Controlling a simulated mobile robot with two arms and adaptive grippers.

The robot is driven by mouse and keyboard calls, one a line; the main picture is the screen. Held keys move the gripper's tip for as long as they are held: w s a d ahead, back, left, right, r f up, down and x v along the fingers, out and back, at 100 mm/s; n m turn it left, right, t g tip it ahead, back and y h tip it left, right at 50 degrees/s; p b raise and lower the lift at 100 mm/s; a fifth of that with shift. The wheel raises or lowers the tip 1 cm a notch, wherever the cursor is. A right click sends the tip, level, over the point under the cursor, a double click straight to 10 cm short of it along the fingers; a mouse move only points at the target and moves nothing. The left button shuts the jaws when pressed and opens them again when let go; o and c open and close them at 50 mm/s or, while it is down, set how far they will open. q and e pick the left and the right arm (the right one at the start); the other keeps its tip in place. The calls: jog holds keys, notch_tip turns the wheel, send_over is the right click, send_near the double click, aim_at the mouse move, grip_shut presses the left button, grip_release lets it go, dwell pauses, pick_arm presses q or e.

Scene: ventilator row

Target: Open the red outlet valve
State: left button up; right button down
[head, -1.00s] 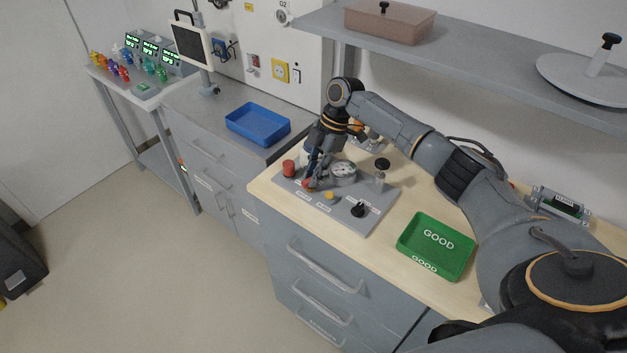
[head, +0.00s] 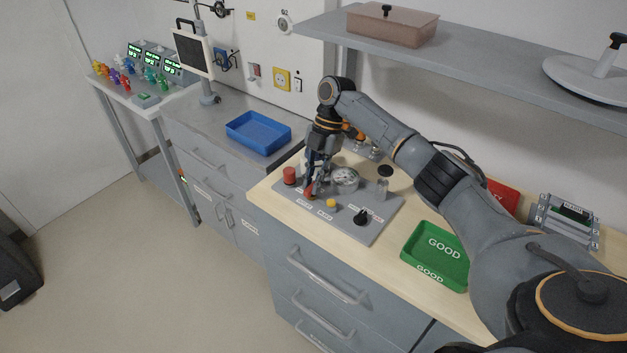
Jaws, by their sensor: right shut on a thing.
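A grey panel (head: 380,228) lies on the wooden worktop. A small red part (head: 309,195), which looks like the red valve handle, sits near the panel's front left edge, partly hidden by the fingers. My right gripper (head: 311,186) points down over the panel and is shut on this red part. A taller red cylinder (head: 290,175) stands just left of the gripper, apart from it. The handle's exact angle is too small to tell. My left gripper is not in view.
The panel also bears a round gauge (head: 346,176), a yellow button (head: 331,203) and a black knob (head: 361,217). A green GOOD tray (head: 436,282) is to the right, and a blue tray (head: 258,150) is on the left counter. A grey shelf (head: 470,65) overhangs the worktop.

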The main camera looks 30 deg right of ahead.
jog(key=c, duration=1.3)
grip_release()
